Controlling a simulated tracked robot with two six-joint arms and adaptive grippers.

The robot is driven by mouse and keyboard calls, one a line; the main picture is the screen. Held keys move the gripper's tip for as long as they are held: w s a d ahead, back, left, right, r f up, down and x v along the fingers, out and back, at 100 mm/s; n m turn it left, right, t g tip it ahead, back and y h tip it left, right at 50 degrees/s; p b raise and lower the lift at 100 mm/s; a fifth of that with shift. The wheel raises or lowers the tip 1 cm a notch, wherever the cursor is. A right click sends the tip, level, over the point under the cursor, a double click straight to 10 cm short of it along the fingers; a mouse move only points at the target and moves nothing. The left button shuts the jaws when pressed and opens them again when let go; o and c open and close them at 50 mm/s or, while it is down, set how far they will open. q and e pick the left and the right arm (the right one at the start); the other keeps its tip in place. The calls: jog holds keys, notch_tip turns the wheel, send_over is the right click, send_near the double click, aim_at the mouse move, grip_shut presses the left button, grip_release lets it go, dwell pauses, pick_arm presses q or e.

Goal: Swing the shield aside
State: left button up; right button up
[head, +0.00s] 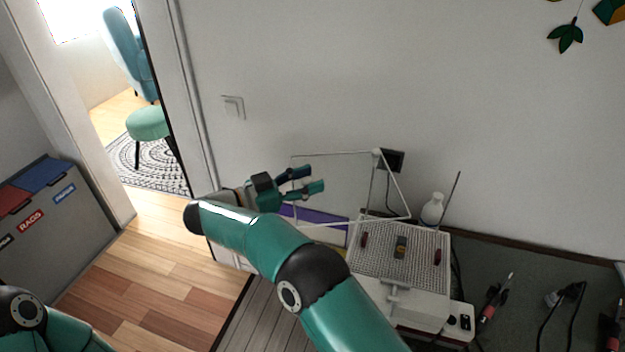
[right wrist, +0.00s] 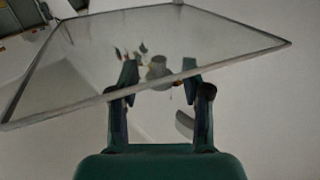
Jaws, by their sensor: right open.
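The shield (head: 335,154) is a clear panel in a thin pale frame. It stands out to the left from a white post above a perforated grey bench plate (head: 425,262). My right gripper (head: 311,180) is open and empty at the shield's left side, its fingers pointing right. In the right wrist view the shield's frame (right wrist: 245,53) slants across the view, and one edge crosses in line with the two open fingers (right wrist: 160,70). I cannot tell whether they touch it. My left arm shows at the lower left, but its gripper is out of view.
A white bottle (head: 433,208) stands behind the plate. Small red-handled pieces and a dark block (head: 400,247) are on the plate. Soldering-type tools (head: 493,300) and a black cable lie on the right. A grey labelled cabinet (head: 70,225) stands left, with open floor between.

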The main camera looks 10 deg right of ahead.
notch_tip(320, 180, up, 10)
jog(key=shift+f, duration=0.1)
dwell(0.4)
